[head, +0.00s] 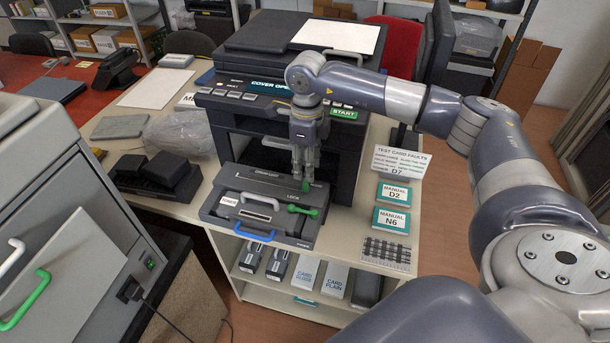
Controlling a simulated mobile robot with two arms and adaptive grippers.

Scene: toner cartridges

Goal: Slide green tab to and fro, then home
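The drum unit (240,205) is a dark grey cartridge with a blue front handle, lying on the table before the printer. A small green tab (306,187) stands up at its back right. A green lever (303,211) marked LOCK lies on its top, nearer the front. My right gripper (302,177) points straight down, with its fingertips at the green tab. The fingers are close together and partly cover the tab. Whether they grip it is too small to tell. My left gripper is out of view.
The printer (340,170), with its screen reading COVER OPEN, stands right behind the unit. A grey cabinet (70,230) stands at left.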

